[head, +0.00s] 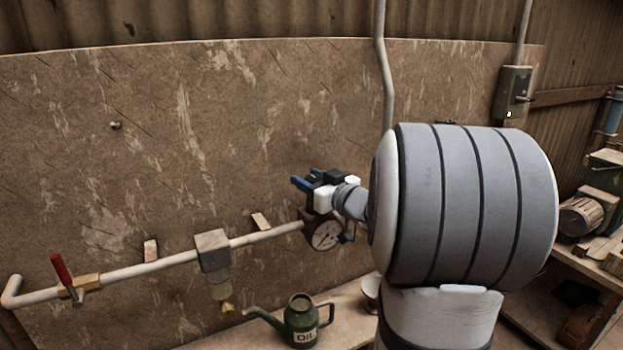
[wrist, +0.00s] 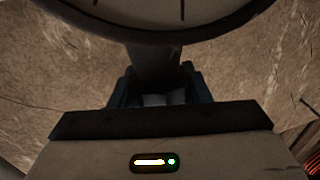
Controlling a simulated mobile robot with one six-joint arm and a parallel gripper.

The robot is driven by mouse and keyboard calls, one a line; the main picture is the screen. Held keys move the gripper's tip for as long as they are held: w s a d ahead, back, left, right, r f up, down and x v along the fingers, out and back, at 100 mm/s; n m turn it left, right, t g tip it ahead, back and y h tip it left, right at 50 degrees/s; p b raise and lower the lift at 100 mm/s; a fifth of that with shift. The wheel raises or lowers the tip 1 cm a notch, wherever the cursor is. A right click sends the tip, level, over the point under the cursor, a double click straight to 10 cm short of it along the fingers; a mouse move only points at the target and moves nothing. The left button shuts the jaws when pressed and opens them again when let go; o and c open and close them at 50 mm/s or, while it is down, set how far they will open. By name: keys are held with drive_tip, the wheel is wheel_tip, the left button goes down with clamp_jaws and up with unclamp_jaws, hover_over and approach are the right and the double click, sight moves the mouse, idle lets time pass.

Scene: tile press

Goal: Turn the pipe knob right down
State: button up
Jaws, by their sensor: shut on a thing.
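My gripper (head: 308,182) has blue fingers and is at the right end of the wall pipe (head: 150,269), just above a round dial gauge (head: 326,235). In the wrist view my gripper (wrist: 153,88) has its fingers on either side of a dark neck (wrist: 153,62) beside the large gauge rim (wrist: 155,36). The fingers are shut on what appears to be the pipe knob at this end. The knob itself is mostly hidden by the fingers and the gripper body, so its turn cannot be read.
A red lever (head: 61,268) and a box-shaped fitting (head: 212,250) sit along the pipe to the left. A green oil can (head: 301,322) stands on the bench below the gauge. A grey switch box (head: 511,92) hangs at upper right. The wall left of my gripper is mostly clear.

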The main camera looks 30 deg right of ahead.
drive_tip(key=o, duration=1)
drive_tip(key=b+v, duration=0.2)
drive_tip(key=v, duration=0.5)
drive_tip(key=shift+s+d, duration=0.15)
drive_tip(key=shift+s, duration=0.2)
drive_tip(key=shift+s+f, duration=0.1)
